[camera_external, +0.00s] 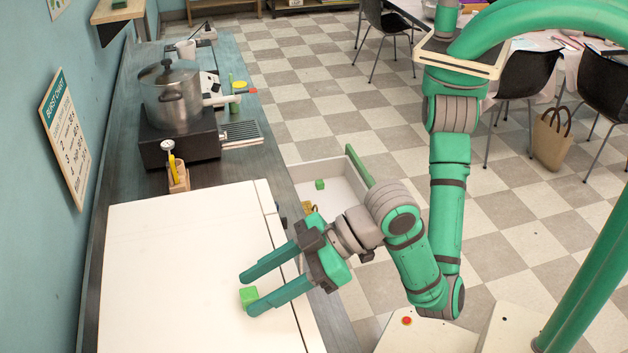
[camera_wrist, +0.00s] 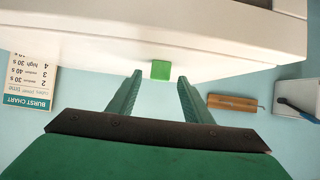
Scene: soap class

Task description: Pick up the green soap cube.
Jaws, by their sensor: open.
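A small green soap cube (camera_external: 248,296) sits on the broad white top (camera_external: 170,260) at the left. In the wrist view the cube (camera_wrist: 160,70) shows between the ends of my two fingers, with a gap on each side. My gripper (camera_external: 249,289) is open, its fingers pointing left, low over the white top. In the external view the nearer fingertip overlaps the cube's lower part, so contact there cannot be told. A second green cube (camera_external: 320,184) lies in the open white drawer (camera_external: 341,175).
A pot (camera_external: 172,98) on a dark burner (camera_external: 165,145) stands farther along the counter. A wooden holder (camera_external: 178,180) with a yellow-topped tool stands behind the white top. The open drawer juts out behind my wrist. The white top around the cube is clear.

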